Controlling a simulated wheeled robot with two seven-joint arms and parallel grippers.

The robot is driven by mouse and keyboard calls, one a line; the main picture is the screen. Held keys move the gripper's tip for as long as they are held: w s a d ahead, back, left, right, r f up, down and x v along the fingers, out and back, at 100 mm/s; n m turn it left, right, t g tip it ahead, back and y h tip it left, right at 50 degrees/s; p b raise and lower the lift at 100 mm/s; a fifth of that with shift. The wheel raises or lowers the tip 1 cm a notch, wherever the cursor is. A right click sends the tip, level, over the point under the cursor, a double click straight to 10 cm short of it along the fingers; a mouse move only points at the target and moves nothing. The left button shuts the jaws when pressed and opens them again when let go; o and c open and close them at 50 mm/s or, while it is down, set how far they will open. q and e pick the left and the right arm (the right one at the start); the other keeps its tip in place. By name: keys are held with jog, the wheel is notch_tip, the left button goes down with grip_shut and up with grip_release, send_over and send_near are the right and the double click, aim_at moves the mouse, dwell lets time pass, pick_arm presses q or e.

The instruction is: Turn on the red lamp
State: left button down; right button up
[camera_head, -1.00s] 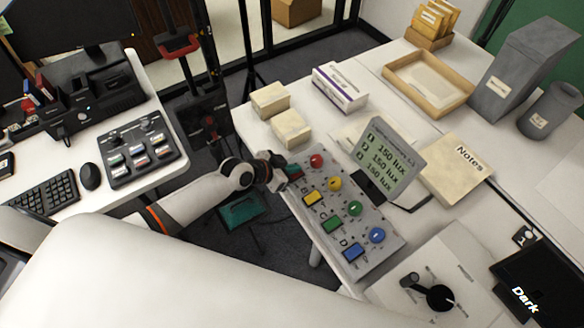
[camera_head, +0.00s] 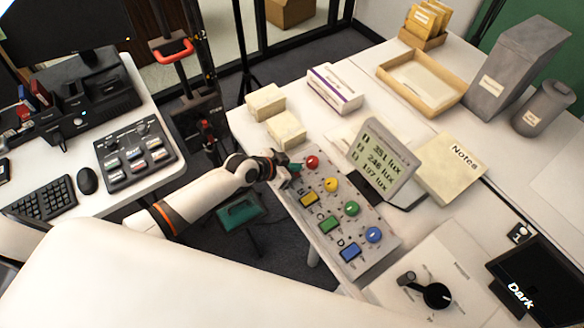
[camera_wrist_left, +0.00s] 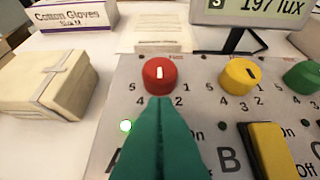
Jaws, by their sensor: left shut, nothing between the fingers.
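A grey control panel (camera_head: 318,218) has a column of round knobs and a column of square switches. The red knob (camera_head: 313,161) is at its far end; in the left wrist view the red knob (camera_wrist_left: 160,75) has its white mark pointing up. My left gripper (camera_head: 292,170), with green fingers, is shut and empty over the panel beside the red knob. In the wrist view the fingertips (camera_wrist_left: 161,104) are just below the knob and hide the switch at letter A. The display (camera_head: 383,158) reads 351, 246 and 197 lux.
The yellow (camera_head: 332,185), green (camera_head: 351,208) and blue (camera_head: 373,235) knobs follow along the panel. The yellow switch (camera_wrist_left: 270,150) is right of my fingers. Two cream boxes (camera_head: 265,102) and a glove box (camera_head: 335,88) stand beyond. A dial box (camera_head: 425,285) is nearer.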

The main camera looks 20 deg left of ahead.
pick_arm(q)
jog(key=shift+r, duration=0.1)
jog(key=shift+r+p, duration=0.35)
jog(key=shift+p, duration=0.05)
notch_tip(320, 180, up, 4)
jog(key=p, duration=0.3)
jog(key=shift+w+d, duration=0.15)
jog(key=r+b+v, duration=0.1)
jog(key=v, duration=0.8)
jog(key=shift+w+d, duration=0.3)
jog(key=shift+w, duration=0.05)
jog(key=shift+r, duration=0.1)
